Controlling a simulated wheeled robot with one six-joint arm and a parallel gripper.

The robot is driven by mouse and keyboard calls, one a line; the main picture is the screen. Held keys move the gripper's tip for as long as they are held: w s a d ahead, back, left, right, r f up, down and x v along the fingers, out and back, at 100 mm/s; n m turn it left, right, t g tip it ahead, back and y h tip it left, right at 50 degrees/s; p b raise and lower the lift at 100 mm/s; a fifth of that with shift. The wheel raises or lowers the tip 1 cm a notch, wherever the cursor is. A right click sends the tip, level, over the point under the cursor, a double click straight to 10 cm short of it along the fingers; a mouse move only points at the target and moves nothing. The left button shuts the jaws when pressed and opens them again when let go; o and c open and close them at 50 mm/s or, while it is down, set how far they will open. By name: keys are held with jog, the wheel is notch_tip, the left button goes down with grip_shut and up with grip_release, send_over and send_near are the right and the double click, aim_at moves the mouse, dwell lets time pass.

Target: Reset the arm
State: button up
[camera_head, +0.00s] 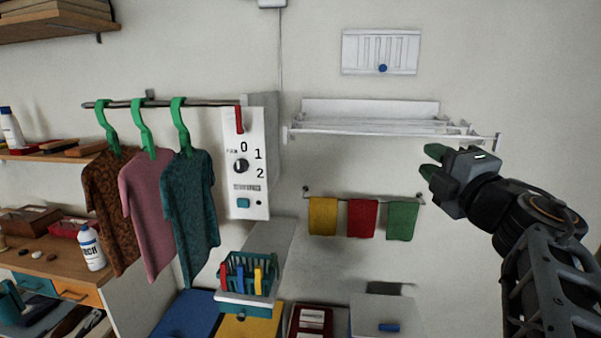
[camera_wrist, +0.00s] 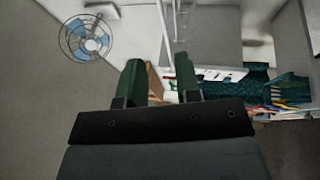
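My arm comes in from the right of the head view. My gripper (camera_head: 430,161), with green fingers, is raised in front of the wall and points left. It appears just below the right end of the white wall rack and above the hanging cloths. In the wrist view my gripper (camera_wrist: 158,75) shows two green fingers apart, with nothing held between them. I cannot tell how far the fingertips are from the rack.
A white folding rack (camera_head: 370,124) is on the wall left of my gripper. Three cloths hang below, including a green cloth (camera_head: 402,221). Shirts, including a teal shirt (camera_head: 190,210), hang beside a control box (camera_head: 246,185). A fan (camera_wrist: 87,38) shows in the wrist view.

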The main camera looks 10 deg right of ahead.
notch_tip(320, 180, down, 19)
jog(key=w+a+m+g+h, duration=0.15)
jog(key=m+g+h, duration=0.6)
jog(key=m, duration=0.95)
jog(key=s+a+f+m+g+y, duration=0.1)
jog(key=s+a+f+g+y, duration=0.1)
jog(key=s+a+f+g, duration=0.2)
jog(key=s+a+f+m+g+y, duration=0.2)
jog(key=s+a+f, duration=0.4)
jog(key=f, duration=0.5)
jog(key=shift+a+f+g+y+b, duration=0.25)
jog(key=shift+a+g+y, duration=0.45)
jog(key=shift+g, duration=0.45)
jog(key=shift+r, duration=0.1)
jog(key=shift+c, duration=0.3)
